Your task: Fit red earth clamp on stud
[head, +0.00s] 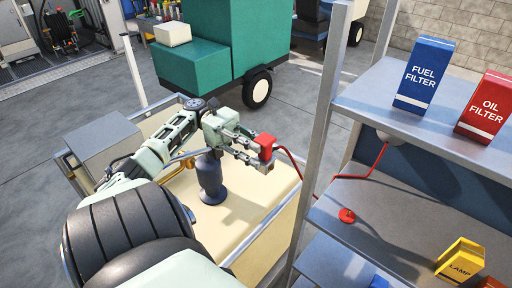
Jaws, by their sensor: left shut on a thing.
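My left gripper (254,148) is shut on the red earth clamp (265,143), a small red block at the fingertips. It holds the clamp in the air above the cream tank top (250,205), left of the shelf post. A red cable (293,165) runs from the clamp to the right, behind the post. I cannot pick out the stud for sure. A dark blue-grey post (211,180) stands upright on the tank, below and left of the clamp. My right gripper is not in view.
A metal rack at right carries a blue fuel filter box (425,74), a red oil filter box (486,106) and a yellow lamp box (460,260). A red disc (346,215) lies on its middle shelf. The rack post (325,110) stands close right of my gripper. A green trailer (215,45) stands behind.

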